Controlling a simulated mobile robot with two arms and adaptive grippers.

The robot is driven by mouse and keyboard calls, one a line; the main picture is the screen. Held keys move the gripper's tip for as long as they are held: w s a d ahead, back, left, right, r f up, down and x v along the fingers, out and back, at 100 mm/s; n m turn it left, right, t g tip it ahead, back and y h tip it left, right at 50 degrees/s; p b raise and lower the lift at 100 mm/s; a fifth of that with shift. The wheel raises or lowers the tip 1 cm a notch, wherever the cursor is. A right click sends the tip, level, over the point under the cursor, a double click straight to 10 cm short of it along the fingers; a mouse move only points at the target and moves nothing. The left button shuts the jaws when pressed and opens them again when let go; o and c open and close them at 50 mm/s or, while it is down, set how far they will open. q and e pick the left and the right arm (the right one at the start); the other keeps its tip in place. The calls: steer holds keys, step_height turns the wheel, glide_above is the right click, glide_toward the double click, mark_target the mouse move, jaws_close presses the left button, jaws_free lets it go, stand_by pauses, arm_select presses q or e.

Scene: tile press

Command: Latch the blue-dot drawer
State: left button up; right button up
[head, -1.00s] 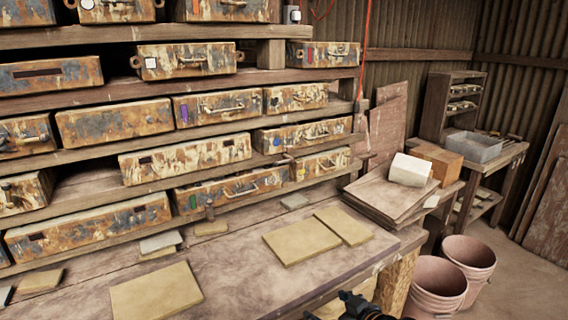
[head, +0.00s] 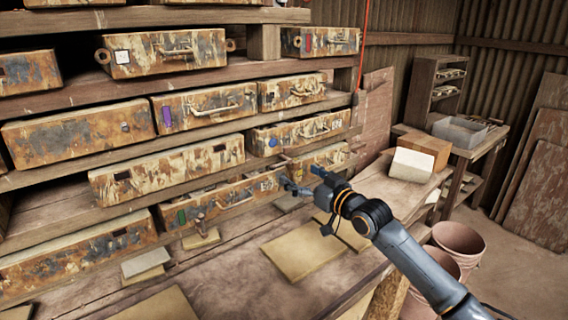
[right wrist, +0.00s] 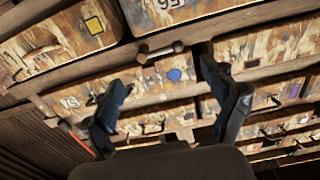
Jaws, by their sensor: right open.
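The blue-dot drawer (head: 312,129) is rusty and cream-coloured, with a blue dot near its left end and a metal handle. It sits on the right side of its shelf row; how far it stands out is hard to tell. It also shows in the right wrist view (right wrist: 152,78), where the picture is turned over. A small bar-like latch (right wrist: 161,50) lies lengthwise along the shelf edge beside this drawer. My right gripper (head: 304,179) is open and empty, in front of the drawers just below the blue-dot one. Its fingers (right wrist: 163,80) frame the blue-dot drawer, apart from it. My left gripper is out of view.
A purple-marked drawer (head: 205,106) is up and left, and a green-marked drawer (head: 222,200) is below. Flat tan tiles (head: 303,251) lie on the bench under my arm. A white block (head: 411,165) and pink buckets (head: 459,242) are to the right.

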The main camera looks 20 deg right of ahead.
mark_target(282, 164)
steer(key=x, duration=0.5)
steer(key=shift+w+a+p, duration=0.15)
steer(key=shift+w+p, duration=0.15)
steer(key=shift+w, duration=0.05)
steer(key=shift+w+a, duration=0.1)
steer(key=shift+w, duration=0.25)
steer(key=shift+w+a, duration=0.1)
steer(key=shift+w, duration=0.15)
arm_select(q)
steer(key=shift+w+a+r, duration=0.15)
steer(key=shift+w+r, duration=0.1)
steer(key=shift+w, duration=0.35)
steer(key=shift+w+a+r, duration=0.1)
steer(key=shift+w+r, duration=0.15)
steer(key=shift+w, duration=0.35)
arm_select(e)
steer(key=c, duration=1.1)
